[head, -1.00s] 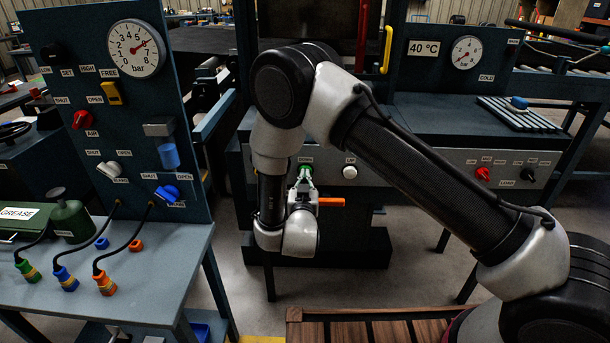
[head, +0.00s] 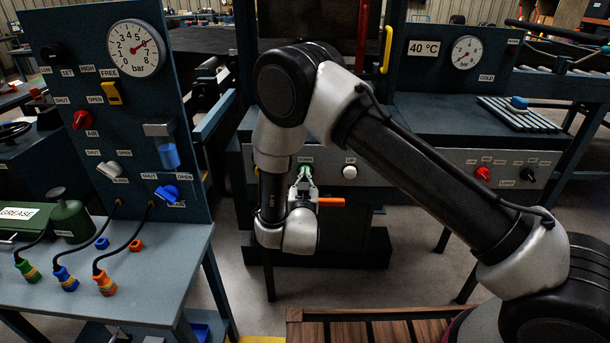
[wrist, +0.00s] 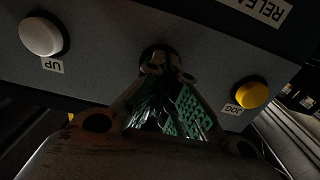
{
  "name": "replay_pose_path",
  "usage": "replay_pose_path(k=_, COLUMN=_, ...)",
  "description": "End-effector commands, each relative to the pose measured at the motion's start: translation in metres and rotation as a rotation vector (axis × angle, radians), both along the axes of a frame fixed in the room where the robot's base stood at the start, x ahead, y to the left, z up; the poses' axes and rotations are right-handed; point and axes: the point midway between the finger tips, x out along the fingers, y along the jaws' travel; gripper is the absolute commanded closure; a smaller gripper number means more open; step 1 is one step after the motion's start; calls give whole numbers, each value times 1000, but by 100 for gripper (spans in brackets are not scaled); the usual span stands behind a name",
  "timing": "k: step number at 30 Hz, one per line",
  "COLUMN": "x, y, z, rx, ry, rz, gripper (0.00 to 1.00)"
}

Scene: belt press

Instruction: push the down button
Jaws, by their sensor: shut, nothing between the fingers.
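My gripper (wrist: 170,72) is shut and empty, with its fingertips at a dark round button seat (wrist: 148,52) on the grey panel (wrist: 105,62). This seat lies between the white UP button (wrist: 41,36) and the yellow JOG button (wrist: 251,94). In the head view my gripper (head: 304,176) points at the panel just under the DOWN label (head: 306,161), left of the white UP button (head: 350,172). The down button's face is hidden behind the fingertips. I cannot tell whether they touch it or whether it is pressed in.
A RELEASE label (wrist: 265,9) is near the wrist view's top. A blue valve board (head: 110,80) with knobs and a gauge stands at the left, over a bench (head: 150,275) with hose plugs. A red knob (head: 482,174) is on the panel further right.

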Motion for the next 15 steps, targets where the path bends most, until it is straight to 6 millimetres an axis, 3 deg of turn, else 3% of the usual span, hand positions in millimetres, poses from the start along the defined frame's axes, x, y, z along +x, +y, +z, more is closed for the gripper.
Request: replay_pose_path(k=15, x=5, y=0, z=0, rx=0, ry=0, rz=0, gripper=100)
